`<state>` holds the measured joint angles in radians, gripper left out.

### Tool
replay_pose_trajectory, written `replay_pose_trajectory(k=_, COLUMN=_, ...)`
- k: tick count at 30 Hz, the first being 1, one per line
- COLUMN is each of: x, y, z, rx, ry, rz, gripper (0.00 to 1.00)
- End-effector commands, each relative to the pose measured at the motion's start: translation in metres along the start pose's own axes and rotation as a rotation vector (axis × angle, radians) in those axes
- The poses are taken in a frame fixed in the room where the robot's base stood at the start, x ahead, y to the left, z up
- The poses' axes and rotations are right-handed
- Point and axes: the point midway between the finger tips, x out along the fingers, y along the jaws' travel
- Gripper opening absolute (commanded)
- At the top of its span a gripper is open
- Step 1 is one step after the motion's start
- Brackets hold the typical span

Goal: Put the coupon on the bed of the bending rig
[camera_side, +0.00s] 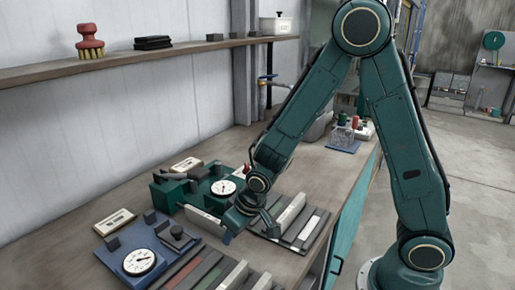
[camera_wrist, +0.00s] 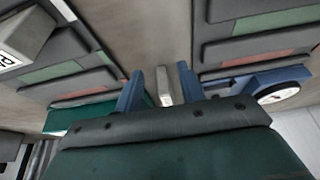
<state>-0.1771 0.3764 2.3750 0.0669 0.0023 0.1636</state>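A pale grey bar that looks like the coupon (camera_wrist: 164,88) shows in the wrist view between the blue fingers of my gripper (camera_wrist: 160,88), with gaps on both sides. My gripper is open; the bar appears to touch neither finger. In the side view my gripper (camera_side: 243,218) is low over the bench, just right of a green rig (camera_side: 168,196) with a dial gauge. A blue rig (camera_side: 120,232) with a dial stands nearer the camera. I cannot tell which is the bending rig. Its bed is not clear to see.
A rack of grey and pale strips (camera_side: 296,222) lies right of my gripper. Another rack with red and green strips (camera_side: 190,272) lies in front. White label plates (camera_side: 114,221) stand by the rigs. A shelf (camera_side: 140,60) runs along the wall. The bench's right edge (camera_side: 335,205) is close.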

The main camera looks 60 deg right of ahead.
Motion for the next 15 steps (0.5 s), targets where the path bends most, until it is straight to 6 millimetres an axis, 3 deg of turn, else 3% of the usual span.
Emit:
replay_pose_trajectory(k=9, x=0.015, y=0.0, z=-0.035, rx=0.0, ry=0.0, rz=0.0, gripper=0.39)
replay_pose_trajectory(k=15, x=0.018, y=0.0, z=-0.043, rx=0.0, ry=-0.001, rz=0.0, gripper=0.39)
